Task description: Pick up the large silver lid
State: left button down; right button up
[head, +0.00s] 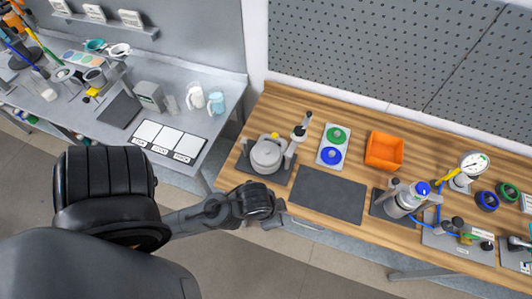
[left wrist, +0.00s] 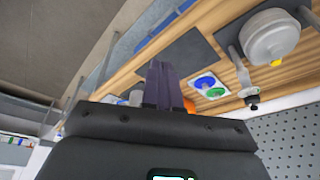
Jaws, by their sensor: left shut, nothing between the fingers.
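A large round silver lid (head: 267,154) sits at the left end of the wooden bench, in a grey holder with an upright on each side. A yellow part shows at its rim. In the left wrist view the lid (left wrist: 270,37) is at the upper right, apart from my fingers. My left gripper (head: 276,221) is in front of the bench's near edge, below and slightly right of the lid in the head view. Its dark fingers (left wrist: 165,84) are together with nothing between them. My right gripper is not in view.
A dark mat (head: 328,194) lies right of the lid. Behind are a panel with green and blue discs (head: 333,146) and an orange bin (head: 384,151). A silver vessel (head: 403,199) and a gauge (head: 473,163) stand further right. A grey side table (head: 205,125) is at left.

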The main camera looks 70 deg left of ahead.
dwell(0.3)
pick_arm(q)
jog(key=c, duration=0.7)
grip_release()
jog(key=shift+o, duration=0.2)
